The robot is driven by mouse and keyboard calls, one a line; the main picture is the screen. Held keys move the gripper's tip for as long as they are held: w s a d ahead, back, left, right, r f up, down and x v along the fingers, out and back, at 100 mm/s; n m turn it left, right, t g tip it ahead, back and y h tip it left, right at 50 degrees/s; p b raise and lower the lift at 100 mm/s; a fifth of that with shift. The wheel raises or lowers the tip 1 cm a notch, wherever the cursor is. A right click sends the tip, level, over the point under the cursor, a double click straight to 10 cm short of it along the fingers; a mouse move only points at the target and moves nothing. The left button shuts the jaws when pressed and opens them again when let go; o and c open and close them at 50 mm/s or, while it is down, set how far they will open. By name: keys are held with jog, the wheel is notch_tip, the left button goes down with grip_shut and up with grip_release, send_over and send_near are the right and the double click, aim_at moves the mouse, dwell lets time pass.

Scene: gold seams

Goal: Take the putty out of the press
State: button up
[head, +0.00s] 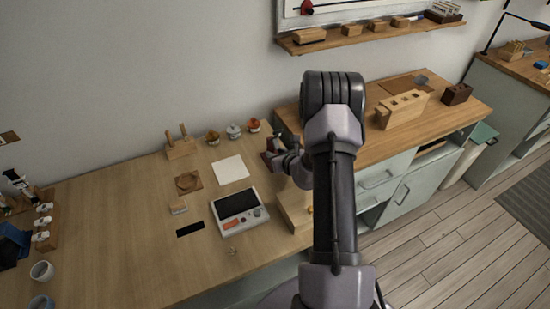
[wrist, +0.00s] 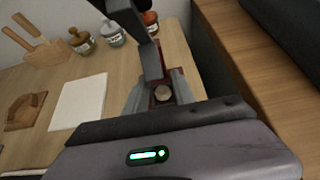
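The press stands at the back right of the long wooden table. In the wrist view its dark grey upright (wrist: 149,58) rises over a dark red base, and in the head view the press (head: 273,146) is partly hidden by my arm. The putty looks like a small round tan disc (wrist: 162,92) low in the press. My gripper (wrist: 160,88) reaches in with its two light grey fingers apart, one on each side of the disc. The fingers look open, with dark red showing between them and the disc. My gripper also shows in the head view (head: 286,158).
Several lidded jars (head: 233,131) stand left of the press by the wall. A white sheet (head: 230,170), a scale (head: 239,212) and a wooden tool holder (head: 181,147) are on the table. A higher wooden cabinet top (wrist: 262,75) rises close on the right.

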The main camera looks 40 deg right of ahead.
jog(key=shift+f, duration=0.15)
dwell(0.6)
grip_shut()
jog(key=shift+r, duration=0.3)
jog(key=shift+r+p, duration=0.4)
jog(key=shift+r, duration=0.15)
jog(key=shift+p+v, duration=1.1)
jog(key=shift+v, duration=3.4)
